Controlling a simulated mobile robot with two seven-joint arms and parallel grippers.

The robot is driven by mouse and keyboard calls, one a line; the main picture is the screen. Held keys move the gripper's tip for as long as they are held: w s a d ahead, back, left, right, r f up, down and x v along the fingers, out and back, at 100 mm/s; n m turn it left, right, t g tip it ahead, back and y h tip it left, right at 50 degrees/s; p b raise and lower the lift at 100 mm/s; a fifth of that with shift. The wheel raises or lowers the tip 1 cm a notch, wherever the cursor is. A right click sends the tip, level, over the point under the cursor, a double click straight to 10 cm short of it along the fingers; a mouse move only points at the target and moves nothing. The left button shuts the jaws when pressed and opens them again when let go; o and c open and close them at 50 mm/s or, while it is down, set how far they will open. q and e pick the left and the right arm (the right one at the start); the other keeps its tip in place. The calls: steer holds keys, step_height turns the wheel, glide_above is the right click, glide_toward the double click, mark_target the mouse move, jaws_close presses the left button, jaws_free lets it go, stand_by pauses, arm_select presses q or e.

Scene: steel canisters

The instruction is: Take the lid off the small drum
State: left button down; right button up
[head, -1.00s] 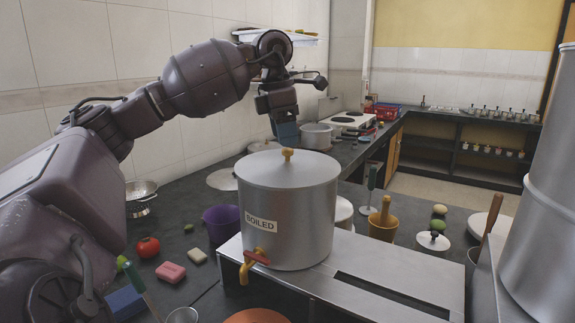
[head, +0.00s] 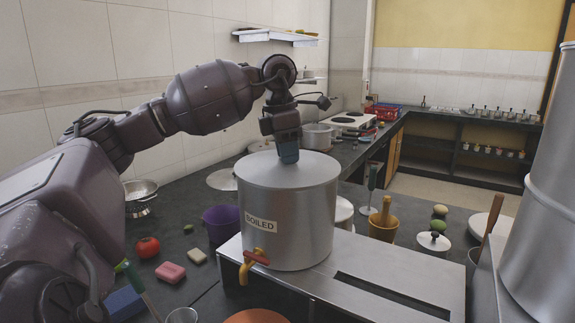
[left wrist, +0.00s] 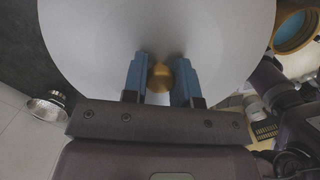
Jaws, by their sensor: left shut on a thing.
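The small drum (head: 292,228) is a steel canister with a "BOILED" label and a yellow tap with a red handle low on its front. Its lid (head: 258,173) is on top, seated on the rim. My left gripper (head: 288,158) points down at the middle of the lid. In the left wrist view the blue fingers of my left gripper (left wrist: 160,80) are on both sides of the brass knob (left wrist: 160,77), shut on it. The pale lid (left wrist: 210,35) fills much of that view. In the head view the fingers hide the knob. My right gripper is not seen.
The drum stands on a steel stand (head: 400,270) with a slot. A purple bucket (head: 222,222), a red tomato (head: 147,247) and a pink sponge (head: 171,272) are at left. A yellow mortar (head: 383,225) is at right. A large steel canister (head: 545,210) stands at the right edge.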

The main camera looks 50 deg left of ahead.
arm_select(q)
step_height(320, 180, up, 20)
steer(key=p, duration=0.4)
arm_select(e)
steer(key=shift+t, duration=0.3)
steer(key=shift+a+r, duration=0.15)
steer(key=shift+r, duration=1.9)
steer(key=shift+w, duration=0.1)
